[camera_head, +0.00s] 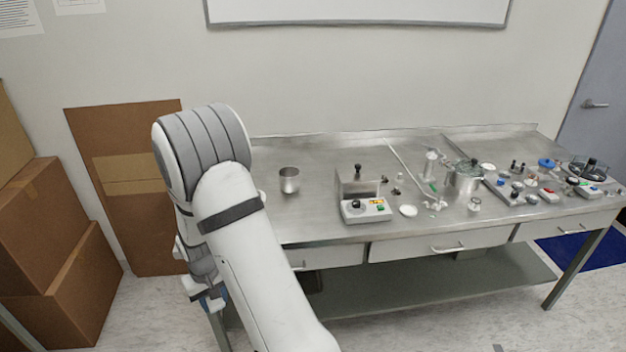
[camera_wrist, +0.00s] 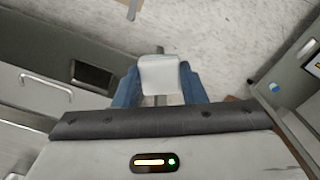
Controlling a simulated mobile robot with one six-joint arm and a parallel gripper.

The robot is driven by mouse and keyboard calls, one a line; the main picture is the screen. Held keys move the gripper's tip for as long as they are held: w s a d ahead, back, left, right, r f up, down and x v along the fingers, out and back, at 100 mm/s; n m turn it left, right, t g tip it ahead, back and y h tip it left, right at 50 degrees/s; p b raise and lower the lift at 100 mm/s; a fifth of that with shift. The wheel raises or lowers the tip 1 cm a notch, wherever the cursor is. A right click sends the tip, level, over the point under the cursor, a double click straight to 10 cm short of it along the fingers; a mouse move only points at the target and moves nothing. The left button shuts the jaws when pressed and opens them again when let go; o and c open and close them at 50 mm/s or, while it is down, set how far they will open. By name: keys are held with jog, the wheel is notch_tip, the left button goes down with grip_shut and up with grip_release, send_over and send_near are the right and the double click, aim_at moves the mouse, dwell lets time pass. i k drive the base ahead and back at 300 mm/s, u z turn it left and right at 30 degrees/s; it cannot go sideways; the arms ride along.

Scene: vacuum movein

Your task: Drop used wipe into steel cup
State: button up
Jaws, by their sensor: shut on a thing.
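The steel cup (camera_head: 289,180) stands upright on the left part of the steel bench, and its inside is too small to make out. My gripper (camera_wrist: 160,92), with blue fingers, is shut on a white used wipe (camera_wrist: 160,74) in the wrist view. The wipe sits between the fingertips, above the floor and in front of the bench. In the head view my gripper (camera_head: 211,300) is low at the left end of the bench, partly hidden by my arm. The wipe cannot be made out there. The cup is not in the wrist view.
The steel bench (camera_head: 330,150) has drawers along its front. Right of the cup is a control box (camera_head: 366,210), then a steel pot (camera_head: 467,178) and several small parts. Cardboard boxes (camera_head: 75,285) stand at the left. The bench around the cup is clear.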

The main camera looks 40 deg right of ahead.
aim_at(288, 186)
jog(key=z, duration=1)
